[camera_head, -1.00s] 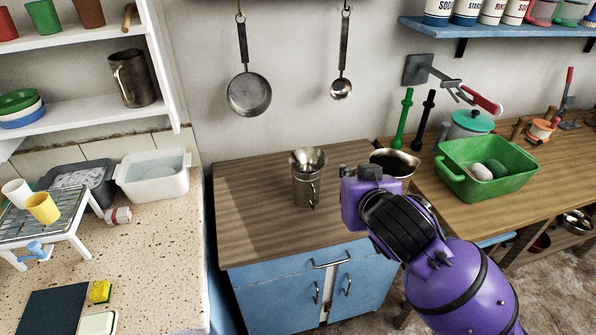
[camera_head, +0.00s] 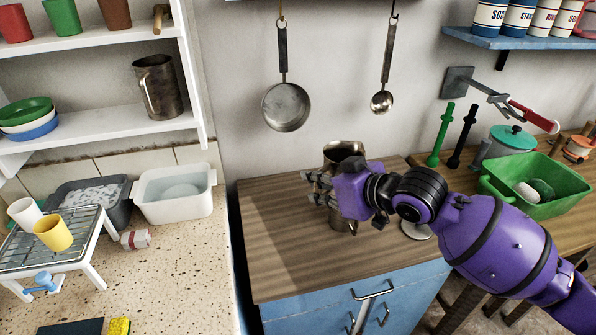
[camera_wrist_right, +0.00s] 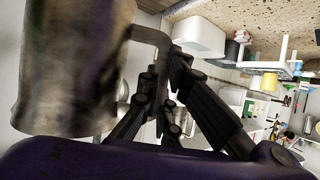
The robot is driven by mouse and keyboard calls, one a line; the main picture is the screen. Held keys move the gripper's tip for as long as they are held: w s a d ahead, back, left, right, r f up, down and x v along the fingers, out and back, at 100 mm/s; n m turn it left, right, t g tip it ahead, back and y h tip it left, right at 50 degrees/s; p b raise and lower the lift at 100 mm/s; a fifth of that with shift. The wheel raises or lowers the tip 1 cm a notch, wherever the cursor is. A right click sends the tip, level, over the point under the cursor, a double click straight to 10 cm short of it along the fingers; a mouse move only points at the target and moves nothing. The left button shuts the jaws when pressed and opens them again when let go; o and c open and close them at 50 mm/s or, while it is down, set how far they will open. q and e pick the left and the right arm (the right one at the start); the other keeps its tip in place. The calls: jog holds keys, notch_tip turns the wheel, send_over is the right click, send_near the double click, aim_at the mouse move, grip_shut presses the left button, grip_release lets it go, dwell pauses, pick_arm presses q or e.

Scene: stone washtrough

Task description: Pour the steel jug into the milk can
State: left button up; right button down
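The steel jug (camera_head: 343,151) shows its dark mouth just above my right gripper (camera_head: 320,190) in the head view. In the right wrist view the jug (camera_wrist_right: 65,70) fills the left side, with its handle between the fingers of my right gripper (camera_wrist_right: 160,110), which is shut on it. A steel piece (camera_head: 343,224) below the gripper, on the wooden cabinet top, appears to be the lower part of the milk can. The rest of the can and any funnel on it are hidden by gripper and jug. The jug's tilt is hard to tell. My left gripper is not in view.
The cabinet top (camera_head: 285,240) is clear left of the can. A pale disc (camera_head: 418,231) lies on it under my right arm. A ladle (camera_head: 382,100) and pan (camera_head: 286,107) hang behind. A green basin (camera_head: 525,190) stands at right, a white tub (camera_head: 175,195) at left.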

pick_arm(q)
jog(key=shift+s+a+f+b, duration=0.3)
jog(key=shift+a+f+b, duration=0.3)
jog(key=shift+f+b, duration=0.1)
pick_arm(e)
jog(key=shift+m+g+y, duration=0.8)
jog(key=shift+w+a+r, duration=0.15)
jog(key=shift+r, duration=0.55)
jog(key=shift+w+a+r, duration=0.15)
jog(key=shift+a+r, duration=0.05)
jog(key=shift+r, duration=0.5)
jog(key=shift+w+a+r, duration=0.15)
jog(key=shift+r, duration=0.55)
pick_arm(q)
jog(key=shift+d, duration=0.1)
pick_arm(e)
jog(key=shift+r, duration=0.1)
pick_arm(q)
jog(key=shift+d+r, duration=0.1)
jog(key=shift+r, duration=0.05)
pick_arm(e)
jog(key=shift+w+d+r+m+g+y, duration=0.15)
jog(key=shift+r+m+y, duration=0.1)
jog(key=shift+r+m, duration=0.15)
jog(key=shift+w+d+r+m+g+y, duration=0.1)
jog(key=shift+r+m+g+y, duration=0.05)
jog(key=shift+r+m+y, duration=0.2)
jog(key=shift+r, duration=0.1)
